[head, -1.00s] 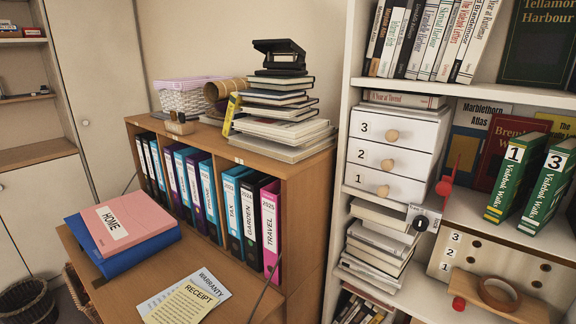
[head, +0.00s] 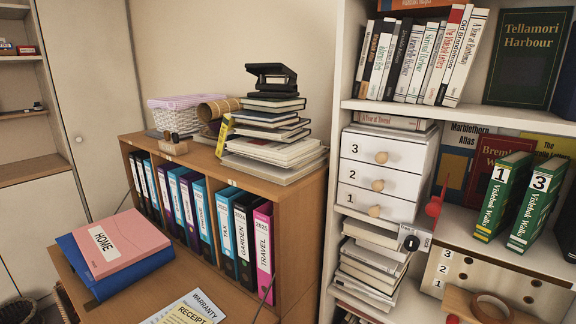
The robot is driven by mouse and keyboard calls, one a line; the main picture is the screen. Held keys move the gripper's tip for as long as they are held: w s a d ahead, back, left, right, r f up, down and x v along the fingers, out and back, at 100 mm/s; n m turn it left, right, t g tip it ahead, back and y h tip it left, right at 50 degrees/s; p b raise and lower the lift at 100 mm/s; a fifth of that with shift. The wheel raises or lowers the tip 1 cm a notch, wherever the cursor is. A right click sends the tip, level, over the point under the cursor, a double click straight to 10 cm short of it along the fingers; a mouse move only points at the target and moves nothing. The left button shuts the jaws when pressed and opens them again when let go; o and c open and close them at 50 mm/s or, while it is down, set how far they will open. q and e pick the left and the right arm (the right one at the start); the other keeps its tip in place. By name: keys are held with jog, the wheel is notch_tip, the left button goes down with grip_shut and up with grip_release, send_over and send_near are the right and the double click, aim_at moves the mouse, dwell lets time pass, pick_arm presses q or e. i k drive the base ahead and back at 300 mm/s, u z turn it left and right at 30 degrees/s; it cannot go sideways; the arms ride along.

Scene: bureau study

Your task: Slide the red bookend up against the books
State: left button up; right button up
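A thin red upright piece with a rounded knob low down, which looks like the red bookend (head: 435,206), stands on the middle shelf of the white bookcase, just right of the small drawer unit. I see it nearly edge-on. To its right on the same shelf, two green books, numbered 1 (head: 502,196) and 3 (head: 537,204), lean to the right. A clear gap lies between the red piece and the green book 1. Neither of my grippers is in view.
Behind the gap, a dark red book (head: 488,170) and an atlas (head: 455,165) face forward. The white drawer unit (head: 385,175) borders the left. Bare shelf (head: 462,226) shows in front of the red piece.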

aim_at(433, 209)
jog(key=u, duration=2.1)
jog(key=i, duration=0.5)
jog(key=z, duration=2.1)
